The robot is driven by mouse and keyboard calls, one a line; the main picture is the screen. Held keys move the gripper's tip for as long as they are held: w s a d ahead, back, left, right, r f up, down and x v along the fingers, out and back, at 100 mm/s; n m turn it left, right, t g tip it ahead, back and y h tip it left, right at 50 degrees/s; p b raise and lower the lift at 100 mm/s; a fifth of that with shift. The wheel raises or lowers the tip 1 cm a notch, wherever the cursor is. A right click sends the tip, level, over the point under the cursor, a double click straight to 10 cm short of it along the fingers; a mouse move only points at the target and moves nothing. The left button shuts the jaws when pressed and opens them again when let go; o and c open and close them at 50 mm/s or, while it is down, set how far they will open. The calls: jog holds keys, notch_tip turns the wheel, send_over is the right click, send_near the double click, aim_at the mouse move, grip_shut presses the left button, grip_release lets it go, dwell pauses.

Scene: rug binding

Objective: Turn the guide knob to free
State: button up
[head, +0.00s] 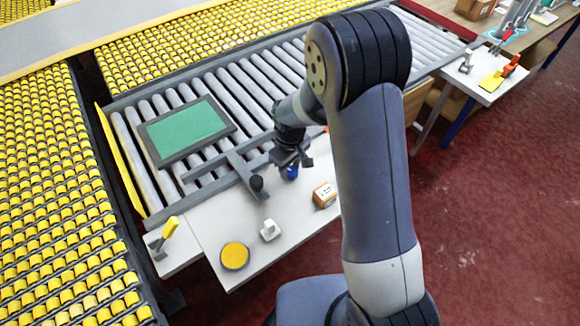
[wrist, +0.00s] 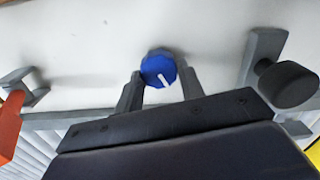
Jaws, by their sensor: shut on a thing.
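The guide knob (wrist: 158,70) is blue and faceted, with a white pointer line on its face. It stands on the white table top, and in the head view only a bit of its blue side (head: 292,172) shows below my gripper. My gripper (wrist: 160,80) is shut on the knob, with one dark finger on each side of it. In the head view my gripper (head: 291,162) reaches down over the table beside the roller conveyor. In the wrist view the white line slants down to the right. No marks around the knob can be made out.
A black round knob (head: 257,184) on a grey bracket stands left of my gripper. A green panel (head: 187,130) lies on the rollers.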

aim_at(292, 170)
jog(key=m+b, duration=0.2)
jog(key=m, duration=0.4)
jog(key=shift+f+b, duration=0.1)
jog(key=shift+b, duration=0.2)
jog(key=m+b, duration=0.1)
jog(key=m, duration=0.4)
jog(key=shift+d+b, duration=0.15)
jog(key=shift+b, duration=0.15)
jog(key=m+b, duration=0.1)
jog(key=m, duration=0.5)
jog(key=shift+m, duration=0.4)
jog(key=m, duration=0.5)
jog(key=shift+d+b, duration=0.1)
jog(key=shift+b, duration=0.25)
jog(key=shift+m, duration=0.3)
jog(key=o, duration=1)
jog(key=shift+r, duration=0.2)
notch_tip(292, 170, up, 11)
jog(key=shift+f, duration=0.15)
